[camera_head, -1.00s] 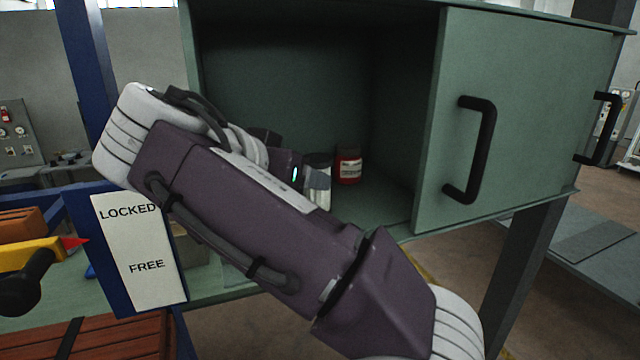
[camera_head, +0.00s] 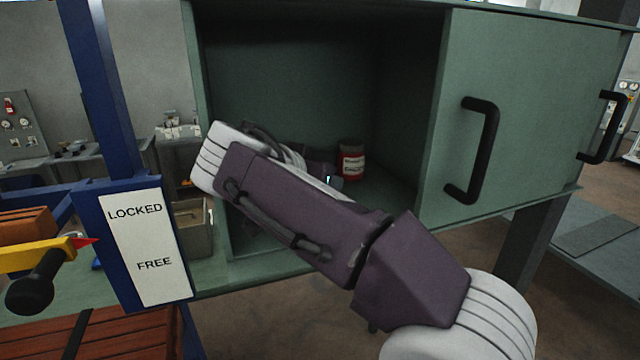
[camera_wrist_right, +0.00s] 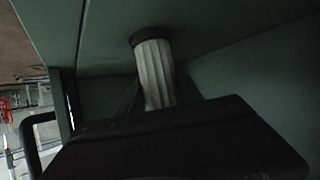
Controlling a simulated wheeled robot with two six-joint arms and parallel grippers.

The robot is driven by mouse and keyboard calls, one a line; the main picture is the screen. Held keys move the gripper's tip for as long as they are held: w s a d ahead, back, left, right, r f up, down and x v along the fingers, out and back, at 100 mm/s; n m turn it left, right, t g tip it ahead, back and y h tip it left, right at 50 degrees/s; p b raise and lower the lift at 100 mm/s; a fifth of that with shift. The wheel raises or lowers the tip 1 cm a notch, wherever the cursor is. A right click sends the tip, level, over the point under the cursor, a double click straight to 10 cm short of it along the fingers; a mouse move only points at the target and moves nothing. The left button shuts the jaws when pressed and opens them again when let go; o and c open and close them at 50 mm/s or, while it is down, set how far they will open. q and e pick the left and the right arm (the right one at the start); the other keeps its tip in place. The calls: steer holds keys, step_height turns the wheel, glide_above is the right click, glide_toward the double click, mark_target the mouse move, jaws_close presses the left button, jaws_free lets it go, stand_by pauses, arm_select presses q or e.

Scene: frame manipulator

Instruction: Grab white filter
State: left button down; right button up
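The white filter (camera_wrist_right: 153,75) is a pale ribbed cylinder with a dark end in the right wrist view. It lies between the dark fingers of my right gripper (camera_wrist_right: 158,92). Whether the fingers press on it or only flank it is unclear. In the head view my right arm reaches into the open green cabinet (camera_head: 290,60). The arm covers the filter there, and only a small part of the right gripper (camera_head: 328,180) shows. My left gripper is not in view.
A red jar (camera_head: 351,162) with a white label stands in the cabinet, just right of the gripper. The cabinet's closed door (camera_head: 540,110) with black handles is on the right. A blue post with a LOCKED/FREE sign (camera_head: 148,245) stands at the left.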

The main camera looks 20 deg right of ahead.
mark_target(320, 158)
jaws_close()
steer(key=shift+r, duration=0.2)
steer(key=shift+r, duration=0.3)
steer(key=r, duration=0.3)
steer(key=shift+s+r, duration=0.25)
steer(key=shift+s, duration=0.05)
steer(key=s+r, duration=0.6)
steer(key=s, duration=0.5)
steer(key=shift+a+r+b, duration=0.3)
steer(key=shift+a, duration=0.15)
